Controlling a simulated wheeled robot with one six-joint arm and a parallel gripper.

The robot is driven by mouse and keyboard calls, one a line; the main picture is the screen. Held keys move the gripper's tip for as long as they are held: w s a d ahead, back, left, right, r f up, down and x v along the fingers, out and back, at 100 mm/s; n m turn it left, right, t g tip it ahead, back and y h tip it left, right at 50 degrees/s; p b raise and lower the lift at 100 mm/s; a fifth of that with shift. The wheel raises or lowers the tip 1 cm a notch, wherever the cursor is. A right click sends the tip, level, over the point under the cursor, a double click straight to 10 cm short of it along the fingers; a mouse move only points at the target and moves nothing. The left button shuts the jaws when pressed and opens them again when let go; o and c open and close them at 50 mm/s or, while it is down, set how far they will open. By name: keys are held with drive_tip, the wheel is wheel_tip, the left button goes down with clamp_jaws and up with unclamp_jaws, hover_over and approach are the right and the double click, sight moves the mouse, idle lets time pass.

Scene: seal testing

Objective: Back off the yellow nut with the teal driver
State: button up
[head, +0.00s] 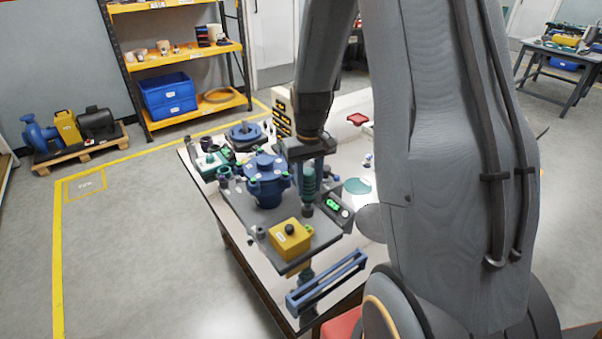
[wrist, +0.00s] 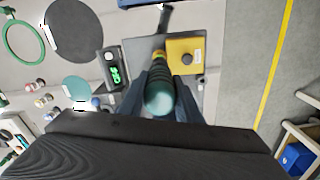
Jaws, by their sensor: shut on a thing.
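My gripper (head: 308,164) points down over the test plate and is shut on the teal driver (head: 308,182). The driver is upright, with its dark lower end just right of the blue flanged housing (head: 266,186). The wrist view shows the driver (wrist: 160,97) between the two fingers. A small yellow-orange piece (wrist: 158,55) shows at the driver's far end there; I cannot tell whether it is the yellow nut or whether the driver touches it. No yellow nut stands out clearly in the head view.
A yellow box with a black knob (head: 290,239) stands at the plate's front. A dark unit with a green display (head: 333,204) lies right of the driver. A blue rail frame (head: 326,283) is at the table's front. Green-marked fittings and a blue flange (head: 244,133) are behind.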

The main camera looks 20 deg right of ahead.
sight(308, 201)
drive_tip(key=shift+f+b, duration=1.95)
drive_tip(key=shift+f, duration=0.45)
drive_tip(key=shift+f+b, duration=0.45)
drive_tip(key=shift+f, duration=0.55)
drive_tip(key=shift+s+f, duration=0.2)
idle(1.2)
drive_tip(key=shift+w+r+p, duration=0.1)
drive_tip(key=shift+r+p, duration=0.2)
drive_tip(key=shift+p, duration=0.55)
idle(2.3)
